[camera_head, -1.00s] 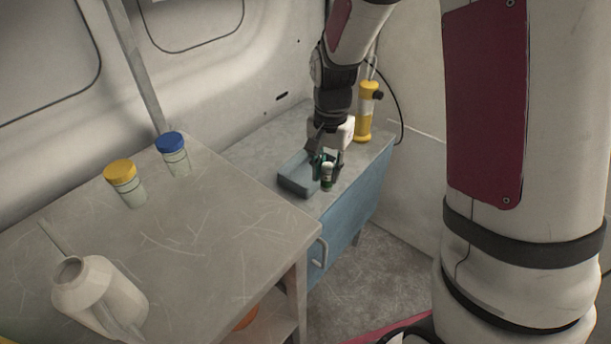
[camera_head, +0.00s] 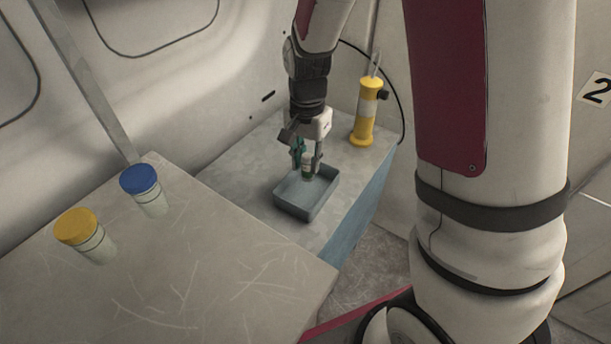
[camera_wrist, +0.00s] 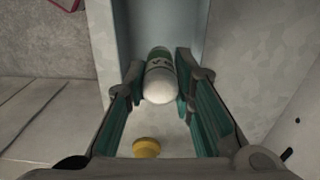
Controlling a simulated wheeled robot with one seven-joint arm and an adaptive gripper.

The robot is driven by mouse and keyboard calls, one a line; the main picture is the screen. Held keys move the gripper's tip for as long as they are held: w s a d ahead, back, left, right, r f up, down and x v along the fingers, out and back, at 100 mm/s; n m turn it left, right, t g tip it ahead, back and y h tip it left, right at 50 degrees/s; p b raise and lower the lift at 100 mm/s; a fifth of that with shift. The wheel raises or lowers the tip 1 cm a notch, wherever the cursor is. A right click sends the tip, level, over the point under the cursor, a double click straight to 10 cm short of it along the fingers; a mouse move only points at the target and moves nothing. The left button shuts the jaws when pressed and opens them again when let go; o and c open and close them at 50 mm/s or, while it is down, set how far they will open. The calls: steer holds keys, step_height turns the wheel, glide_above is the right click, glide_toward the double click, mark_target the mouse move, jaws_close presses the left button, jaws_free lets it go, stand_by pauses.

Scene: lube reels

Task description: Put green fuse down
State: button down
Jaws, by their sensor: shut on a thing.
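The green fuse (camera_head: 307,173) is a small green cylinder with a white end. My gripper (camera_head: 307,160) is shut on it, over the blue-grey tray (camera_head: 291,208) on the blue cabinet. In the wrist view the fuse (camera_wrist: 160,77) sits between the two green-padded fingers of my gripper (camera_wrist: 161,82), its white end toward the camera. The tray (camera_wrist: 190,22) lies behind it there. I cannot tell whether the fuse touches the tray floor.
A yellow cylindrical device (camera_head: 367,110) stands behind the tray on the blue cabinet (camera_head: 352,215). A grey table (camera_head: 200,270) at the left front holds a blue-lidded jar (camera_head: 146,190) and a yellow-lidded jar (camera_head: 84,235). The cabinet top left of the tray is clear.

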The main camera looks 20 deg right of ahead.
mark_target(307, 175)
steer(key=shift+f+b, duration=0.3)
steer(key=shift+f, duration=2.25)
steer(key=shift+f, duration=0.15)
steer(key=c, duration=1.4)
jaws_free()
steer(key=shift+o, duration=0.2)
step_height(307, 175, up, 12)
steer(key=shift+r+p, duration=0.25)
steer(key=shift+p, duration=0.6)
steer(key=s+r+n+t, duration=0.1)
steer(key=s+r+n, duration=0.4)
steer(key=s, duration=0.7)
steer(key=s+r+n+t, duration=0.1)
steer(key=s+r+n, duration=0.4)
steer(key=s, duration=0.8)
step_height(307, 175, up, 3)
steer(key=shift+s+a+f+n+t, duration=0.15)
steer(key=shift+s+n+t, duration=0.15)
steer(key=shift+n, duration=0.1)
